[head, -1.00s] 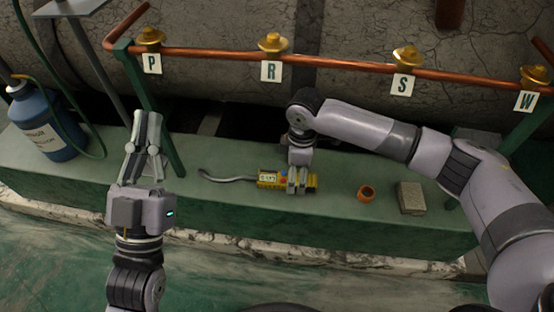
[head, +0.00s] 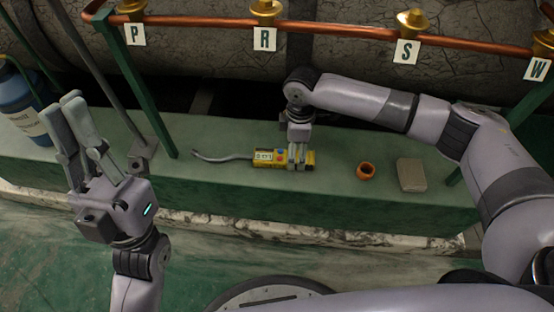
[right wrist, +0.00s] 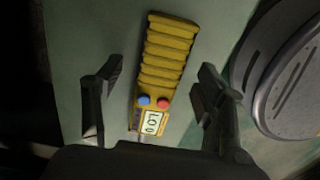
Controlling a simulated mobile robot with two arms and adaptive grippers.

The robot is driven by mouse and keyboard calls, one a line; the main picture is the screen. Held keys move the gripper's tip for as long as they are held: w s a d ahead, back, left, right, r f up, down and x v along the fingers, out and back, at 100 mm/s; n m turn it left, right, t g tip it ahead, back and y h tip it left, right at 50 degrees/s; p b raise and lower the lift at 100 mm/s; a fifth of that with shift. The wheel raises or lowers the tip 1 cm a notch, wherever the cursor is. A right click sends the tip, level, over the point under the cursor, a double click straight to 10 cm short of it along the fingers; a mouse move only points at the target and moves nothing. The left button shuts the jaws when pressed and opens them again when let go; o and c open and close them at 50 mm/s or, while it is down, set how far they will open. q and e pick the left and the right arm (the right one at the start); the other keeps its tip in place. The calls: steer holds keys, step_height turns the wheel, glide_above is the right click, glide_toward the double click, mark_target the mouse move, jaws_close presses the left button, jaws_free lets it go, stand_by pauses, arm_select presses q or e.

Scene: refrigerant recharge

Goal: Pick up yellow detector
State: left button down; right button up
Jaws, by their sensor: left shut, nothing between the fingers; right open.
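The yellow detector (head: 268,156) lies on the green ledge, with a grey flexible probe (head: 220,157) reaching to its left. Its ribbed yellow grip, red and blue buttons and small display show in the right wrist view (right wrist: 168,55). My right gripper (head: 298,164) points down over the right part of the detector. It is open, and in the right wrist view its fingers stand on either side of the detector with gaps showing. My left gripper (head: 80,135) is shut and empty, away to the left in front of the blue bottle.
The green ledge (head: 215,185) also holds an orange ring (head: 366,171) and a grey-beige block (head: 411,175) right of the detector. A blue bottle (head: 22,105) stands at the far left. A copper pipe (head: 340,29) with brass valves and letter tags P, R, S, W runs behind.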

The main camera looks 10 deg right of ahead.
mark_target(297, 157)
step_height(297, 157, down, 3)
steer(key=shift+s+f+b, duration=0.1)
steer(key=shift+f+b, duration=0.05)
steer(key=shift+b, duration=0.5)
steer(key=shift+c, duration=0.4)
steer(key=c, duration=1.1)
